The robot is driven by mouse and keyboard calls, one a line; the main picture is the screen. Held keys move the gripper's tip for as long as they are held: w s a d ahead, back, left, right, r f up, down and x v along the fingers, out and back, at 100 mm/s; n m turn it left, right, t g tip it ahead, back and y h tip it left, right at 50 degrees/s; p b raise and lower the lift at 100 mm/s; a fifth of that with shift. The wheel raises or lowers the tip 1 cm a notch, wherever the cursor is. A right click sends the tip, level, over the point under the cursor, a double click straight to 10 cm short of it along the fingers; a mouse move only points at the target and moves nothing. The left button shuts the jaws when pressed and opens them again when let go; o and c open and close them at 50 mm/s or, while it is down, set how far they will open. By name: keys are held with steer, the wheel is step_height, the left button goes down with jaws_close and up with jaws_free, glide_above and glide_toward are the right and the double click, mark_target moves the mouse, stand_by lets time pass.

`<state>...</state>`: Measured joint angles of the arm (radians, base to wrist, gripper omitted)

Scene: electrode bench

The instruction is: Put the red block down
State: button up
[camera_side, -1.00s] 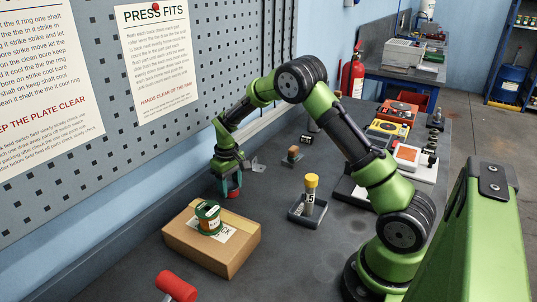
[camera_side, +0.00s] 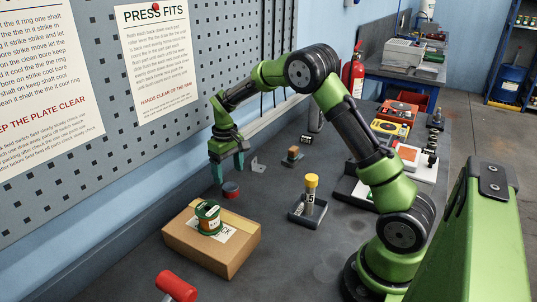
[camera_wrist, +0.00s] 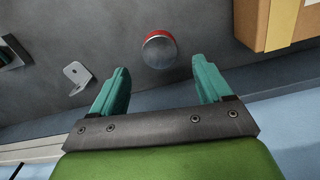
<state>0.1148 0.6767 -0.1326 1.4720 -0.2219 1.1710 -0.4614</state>
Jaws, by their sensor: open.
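The red block (camera_side: 231,190) is a short round piece with a grey top and a red side. It sits on the dark bench behind the cardboard box. In the wrist view the red block (camera_wrist: 159,50) lies beyond the fingertips, apart from them. My gripper (camera_side: 228,172) has teal fingers, spread apart with nothing between them. It hangs above and slightly left of the block in the side view. In the wrist view my gripper (camera_wrist: 162,80) shows both fingers wide open.
A cardboard box (camera_side: 185,246) with a green-and-white spool (camera_side: 208,217) stands in front of the block. A metal bracket (camera_side: 258,165) lies behind it. A grey tray (camera_side: 307,212) with a yellow-capped piece is to the right. A red cylinder (camera_side: 176,286) is at the front. A pegboard wall rises at left.

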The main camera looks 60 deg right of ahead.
mark_target(230, 187)
steer(key=s+a+r+t, duration=0.1)
steer(key=s+a+r, duration=0.15)
steer(key=r, duration=0.35)
steer(key=s+a+r+m+t+y, duration=0.1)
steer(key=s+a+r, duration=0.1)
steer(key=s+r, duration=0.25)
steer(key=s+a+r+t, duration=0.1)
steer(key=s+a+r, duration=0.2)
steer(key=r, duration=0.4)
steer(key=s+a+m+t+y, duration=0.1)
steer(key=s+a+t, duration=0.3)
steer(key=s, duration=1)
steer(key=shift+s+a+r+m, duration=0.15)
steer(key=shift+s+a+m, duration=0.15)
steer(key=shift+a, duration=0.6)
steer(key=shift+w, duration=0.1)
